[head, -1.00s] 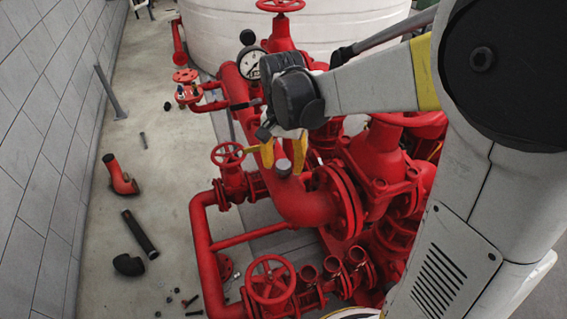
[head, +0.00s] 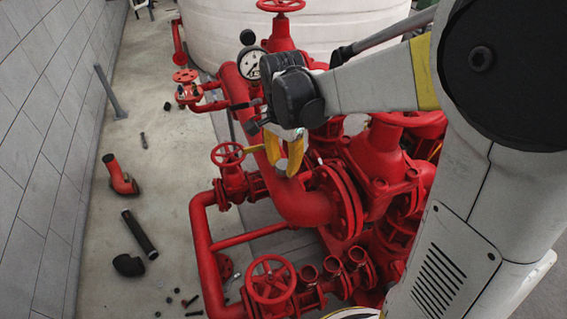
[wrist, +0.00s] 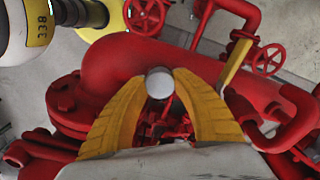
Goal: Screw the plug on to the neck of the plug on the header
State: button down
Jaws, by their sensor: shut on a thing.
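The plug is a small round grey cap (wrist: 159,83) between the fingertips in the wrist view, and a grey bit of it (head: 283,165) shows in the head view. My gripper (head: 288,170), with yellow fingers, is shut on it from both sides; it also shows in the wrist view (wrist: 160,86). The plug is at the thick red header pipe (head: 304,203), near its bend. The neck is hidden under the plug and fingers, so I cannot tell how far the plug is seated.
Red handwheels (head: 228,154) and a pressure gauge (head: 250,64) stand close to the gripper. A large flange (head: 341,202) is just right of it. Loose pipe pieces (head: 139,234) and bolts lie on the floor at left. A white tank (head: 345,35) stands behind.

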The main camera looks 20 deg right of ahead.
jog(key=m, duration=0.4)
jog(key=shift+m, duration=0.3)
jog(key=m, duration=0.4)
jog(key=shift+m, duration=0.3)
jog(key=shift+m, duration=0.3)
jog(key=c, duration=1)
grip_release()
